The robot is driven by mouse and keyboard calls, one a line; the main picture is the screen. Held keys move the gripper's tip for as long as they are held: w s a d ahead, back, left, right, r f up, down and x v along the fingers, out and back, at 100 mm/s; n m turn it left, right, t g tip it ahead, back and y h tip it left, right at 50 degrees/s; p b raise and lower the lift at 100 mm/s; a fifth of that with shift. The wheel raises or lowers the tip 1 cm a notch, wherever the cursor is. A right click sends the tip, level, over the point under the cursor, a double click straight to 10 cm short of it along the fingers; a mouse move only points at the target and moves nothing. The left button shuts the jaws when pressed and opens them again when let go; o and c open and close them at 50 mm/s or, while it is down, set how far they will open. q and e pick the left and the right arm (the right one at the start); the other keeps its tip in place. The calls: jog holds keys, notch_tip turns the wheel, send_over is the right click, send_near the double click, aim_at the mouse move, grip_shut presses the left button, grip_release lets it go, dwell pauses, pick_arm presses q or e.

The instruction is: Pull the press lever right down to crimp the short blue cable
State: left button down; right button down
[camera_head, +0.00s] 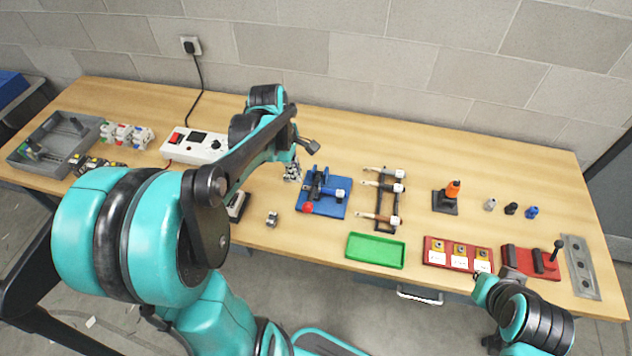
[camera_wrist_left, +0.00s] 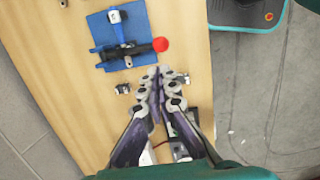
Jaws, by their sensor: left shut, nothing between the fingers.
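The press stands on a blue base plate (camera_head: 333,209) in the middle of the table. Its dark lever ends in a red ball knob (camera_head: 307,208) over the plate's front left part. In the left wrist view the knob (camera_wrist_left: 160,44) is just beyond my fingertips, and the black lever (camera_wrist_left: 130,51) lies across the blue plate. How far down the lever is, I cannot tell. My left gripper (camera_head: 292,172) is by the press's left side; its fingers (camera_wrist_left: 163,72) are together and empty, apart from the knob in the picture. I cannot make out the short blue cable.
A rack with several cable pieces (camera_head: 390,219) stands right of the press. A green tray (camera_head: 375,250) lies in front of it. A small metal piece (camera_head: 272,218) lies left of the plate. A white power box (camera_head: 198,147) stands behind my left arm.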

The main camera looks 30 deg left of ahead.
aim_at(305, 210)
pick_arm(q)
jog(key=f+b, duration=0.1)
jog(key=f, duration=0.3)
jog(key=w+d+f+b, duration=0.1)
jog(key=f, duration=0.3)
jog(key=f+b, duration=0.1)
jog(key=f, duration=0.4)
jog(key=shift+w+d+f, duration=0.1)
jog(key=shift+w+d, duration=0.15)
jog(key=shift+d, duration=0.05)
jog(key=f+b, duration=0.1)
jog(key=s+f+t+b, duration=0.1)
jog(key=b, duration=0.1)
jog(key=shift+d+f, duration=0.1)
jog(key=shift+f, duration=0.2)
jog(key=shift+s+f+b, duration=0.2)
jog(key=shift+f+b, duration=0.25)
jog(key=shift+b, duration=0.05)
jog(key=shift+s+d, duration=0.1)
jog(key=shift+r, duration=0.1)
